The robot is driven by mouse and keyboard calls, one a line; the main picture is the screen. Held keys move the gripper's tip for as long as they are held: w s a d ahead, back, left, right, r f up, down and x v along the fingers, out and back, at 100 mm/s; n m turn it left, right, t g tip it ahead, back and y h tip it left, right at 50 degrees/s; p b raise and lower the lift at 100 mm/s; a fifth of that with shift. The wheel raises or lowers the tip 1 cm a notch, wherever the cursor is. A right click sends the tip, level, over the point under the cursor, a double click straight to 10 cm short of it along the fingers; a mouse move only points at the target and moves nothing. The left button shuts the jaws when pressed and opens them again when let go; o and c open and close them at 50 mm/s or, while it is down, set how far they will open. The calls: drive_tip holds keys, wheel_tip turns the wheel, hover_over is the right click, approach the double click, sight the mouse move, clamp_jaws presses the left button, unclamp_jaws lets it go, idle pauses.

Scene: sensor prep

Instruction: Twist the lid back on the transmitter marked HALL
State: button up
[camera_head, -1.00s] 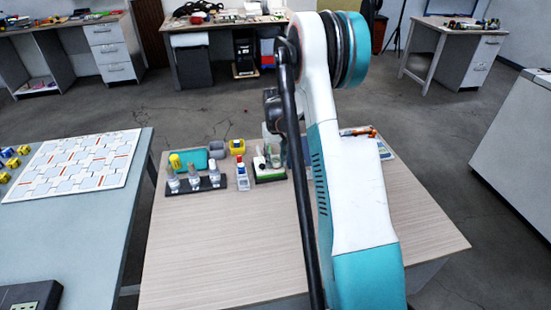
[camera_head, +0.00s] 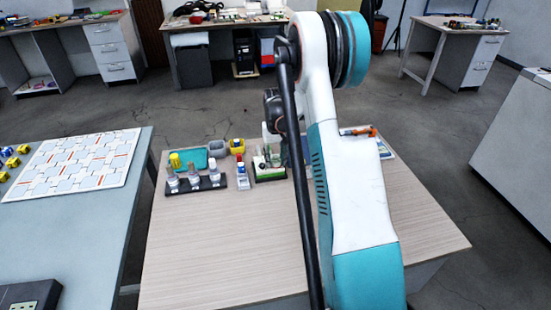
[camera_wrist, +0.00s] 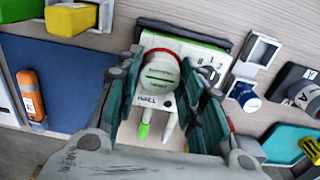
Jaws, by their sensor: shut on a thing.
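The transmitter marked HALL (camera_wrist: 153,102) shows its white body and dark lettering in the wrist view, between the teal fingers. A round lid (camera_wrist: 161,73) with a pale green face and dark bars is just above the lettering. My gripper (camera_wrist: 161,80) is shut on this lid, with one finger on either side. Whether the lid is seated on the body or slightly above it cannot be told. In the head view my arm hides most of the gripper.
A green and white stand (camera_head: 268,176) is by the gripper. To its left are a blue-capped bottle (camera_head: 242,181) and a dark rack (camera_head: 196,187) with several bottles. An orange tool (camera_wrist: 31,95) lies on a blue mat (camera_wrist: 60,75). The table's front (camera_head: 225,250) is clear.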

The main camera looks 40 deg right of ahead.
drive_tip(key=o, duration=0.9)
drive_tip(key=shift+c, duration=0.2)
drive_tip(key=shift+o, duration=1.2)
drive_tip(key=shift+r+p, duration=0.35)
drive_tip(key=shift+r, duration=0.35)
drive_tip(key=shift+r+p, duration=1.6)
drive_tip(key=shift+r, duration=1.35)
